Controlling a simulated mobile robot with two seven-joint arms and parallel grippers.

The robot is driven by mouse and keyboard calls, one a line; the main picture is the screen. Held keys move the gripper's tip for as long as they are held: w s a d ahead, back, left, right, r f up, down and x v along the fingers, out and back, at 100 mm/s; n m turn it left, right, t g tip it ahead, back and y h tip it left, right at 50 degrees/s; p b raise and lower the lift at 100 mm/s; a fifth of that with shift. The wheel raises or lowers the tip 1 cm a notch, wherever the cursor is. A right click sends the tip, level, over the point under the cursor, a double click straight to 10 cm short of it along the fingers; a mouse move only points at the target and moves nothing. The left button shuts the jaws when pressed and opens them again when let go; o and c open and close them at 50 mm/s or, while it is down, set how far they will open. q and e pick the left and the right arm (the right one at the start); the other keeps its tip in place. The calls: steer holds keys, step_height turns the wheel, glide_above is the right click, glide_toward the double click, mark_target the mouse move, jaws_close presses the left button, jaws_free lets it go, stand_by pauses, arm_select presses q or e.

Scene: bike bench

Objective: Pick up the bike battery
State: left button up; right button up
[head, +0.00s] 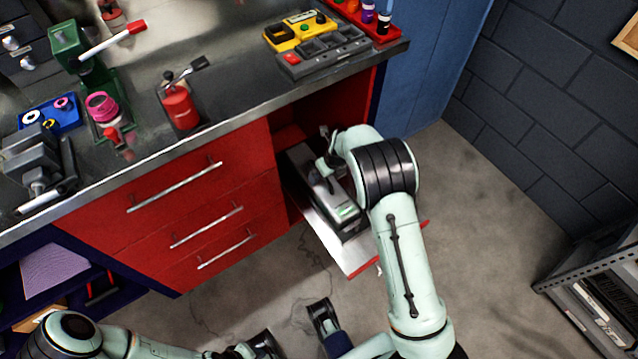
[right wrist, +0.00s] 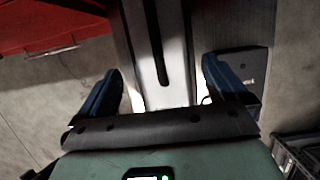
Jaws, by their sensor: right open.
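The bike battery (head: 349,213) is a dark, long block with a grey top and a small green mark, lying on a pull-out shelf (head: 352,256) at the open red cabinet. My right arm reaches over it in the head view and hides part of it. In the right wrist view my right gripper (right wrist: 162,88) is open, its blue fingers on either side of the battery (right wrist: 150,45) with gaps visible. A dark slot runs along the battery's top. At the bottom of the head view, my left gripper (head: 292,330) shows two separated dark fingertips, away from the battery.
The workbench top (head: 235,105) overhangs the cabinet and carries a yellow and grey tray (head: 318,45), a red can (head: 181,108) and tools. Closed red drawers (head: 175,190) stand left of the opening. A metal rack (head: 590,285) is at right. Floor between is clear.

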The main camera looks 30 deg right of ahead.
mark_target(320, 181)
steer(key=x, duration=0.4)
steer(key=shift+b, duration=0.4)
steer(key=x, duration=0.2)
steer(key=b+x, duration=0.1)
steer(key=x, duration=0.1)
steer(key=shift+w+a+f+b, duration=0.15)
steer(key=shift+w+f+b, duration=0.15)
steer(key=shift+w, duration=0.2)
steer(key=c, duration=1.7)
arm_select(q)
steer(key=shift+t+y, duration=0.3)
steer(key=shift+t, duration=0.3)
steer(key=w+f, duration=0.1)
steer(key=w+a+f, duration=0.1)
steer(key=w+f, duration=0.1)
steer(key=shift+w+a, duration=0.2)
steer(key=shift+w, duration=0.1)
arm_select(e)
steer(key=shift+w+r, duration=0.2)
steer(key=shift+r, duration=0.1)
